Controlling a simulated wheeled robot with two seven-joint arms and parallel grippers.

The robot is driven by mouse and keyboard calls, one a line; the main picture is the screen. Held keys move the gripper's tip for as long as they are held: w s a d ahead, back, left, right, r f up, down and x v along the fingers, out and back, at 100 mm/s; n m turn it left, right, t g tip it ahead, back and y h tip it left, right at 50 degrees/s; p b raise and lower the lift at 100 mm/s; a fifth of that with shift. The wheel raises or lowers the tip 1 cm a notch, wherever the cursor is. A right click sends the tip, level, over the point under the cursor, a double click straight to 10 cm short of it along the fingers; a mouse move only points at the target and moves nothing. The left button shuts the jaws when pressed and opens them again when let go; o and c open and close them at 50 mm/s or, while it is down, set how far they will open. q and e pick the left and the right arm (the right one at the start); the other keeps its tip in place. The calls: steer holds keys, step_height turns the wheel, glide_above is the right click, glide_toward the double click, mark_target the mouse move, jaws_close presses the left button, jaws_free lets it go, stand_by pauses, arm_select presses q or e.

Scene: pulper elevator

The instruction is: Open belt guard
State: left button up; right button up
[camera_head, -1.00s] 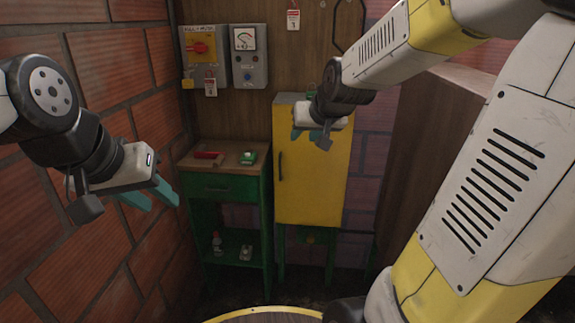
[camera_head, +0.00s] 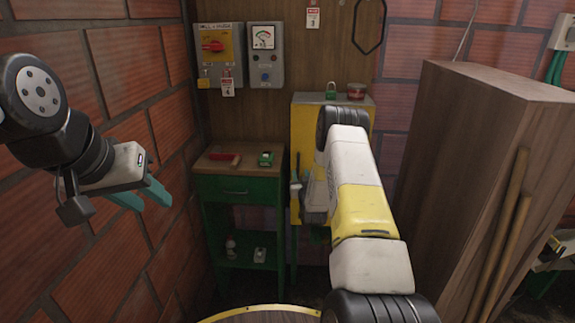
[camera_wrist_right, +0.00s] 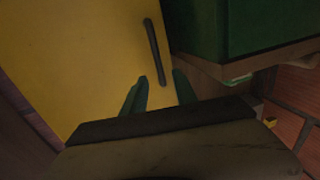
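The belt guard appears to be the yellow panel (camera_head: 304,125) of the cabinet at the back wall, mostly hidden by my right arm in the head view. In the right wrist view, the yellow panel (camera_wrist_right: 75,55) fills the left and carries a dark bar handle (camera_wrist_right: 154,50). My right gripper (camera_wrist_right: 160,88) is open, its two green fingers pointing toward the handle's lower end, which shows between them. I cannot tell whether they touch it. In the head view this gripper is largely hidden by the arm. My left gripper (camera_head: 145,197) is open and empty beside the brick wall.
A green workbench (camera_head: 235,189) with a red tool (camera_head: 224,160) and a green item (camera_head: 265,159) stands left of the cabinet. A padlock (camera_head: 331,90) and a red jar (camera_head: 356,91) are on the cabinet. A large wooden box (camera_head: 480,150) stands at right. Control boxes (camera_head: 264,55) hang behind.

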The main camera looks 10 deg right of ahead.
mark_target(298, 168)
steer(key=w, duration=0.7)
steer(key=shift+w+d+f, duration=0.3)
steer(key=shift+d, duration=0.05)
jaws_close()
stand_by(1.1)
